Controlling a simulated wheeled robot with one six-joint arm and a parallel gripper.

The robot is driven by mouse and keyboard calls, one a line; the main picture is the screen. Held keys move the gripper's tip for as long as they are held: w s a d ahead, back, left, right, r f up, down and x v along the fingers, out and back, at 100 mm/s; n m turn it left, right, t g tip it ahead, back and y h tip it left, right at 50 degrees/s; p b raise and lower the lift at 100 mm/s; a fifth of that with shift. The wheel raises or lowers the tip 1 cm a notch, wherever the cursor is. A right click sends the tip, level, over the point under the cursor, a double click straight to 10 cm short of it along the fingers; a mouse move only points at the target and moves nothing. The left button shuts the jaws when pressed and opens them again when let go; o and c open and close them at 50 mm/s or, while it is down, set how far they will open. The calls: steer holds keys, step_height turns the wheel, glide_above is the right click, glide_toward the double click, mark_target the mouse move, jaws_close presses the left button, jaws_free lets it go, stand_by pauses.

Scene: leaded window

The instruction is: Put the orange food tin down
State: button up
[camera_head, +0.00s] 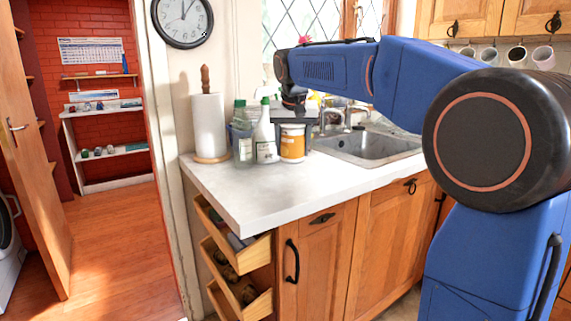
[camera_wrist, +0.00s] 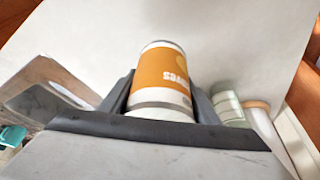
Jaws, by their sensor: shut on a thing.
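The orange food tin (camera_head: 292,146) has a white and orange label and looks upright in the head view, over the counter by the sink. In the wrist view the tin (camera_wrist: 162,80) sits between the two grey fingers of my gripper (camera_wrist: 160,97). My gripper (camera_head: 293,120) is shut on it from above, partly hidden behind my arm and the bottles in the head view. I cannot tell whether the tin's base touches the counter.
The white counter (camera_head: 245,195) has free room in front. A spray bottle (camera_head: 265,135) and a green bottle (camera_head: 242,135) stand just left of the tin, with a paper towel roll (camera_head: 209,125) further left. The sink (camera_head: 372,148) lies to the right. Open drawers (camera_head: 240,275) stick out below.

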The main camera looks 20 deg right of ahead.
steer(key=shift+f, duration=2.55)
steer(key=shift+f, duration=0.1)
steer(key=o, duration=1.4)
steer(key=shift+d, duration=0.1)
steer(key=shift+o, duration=0.2)
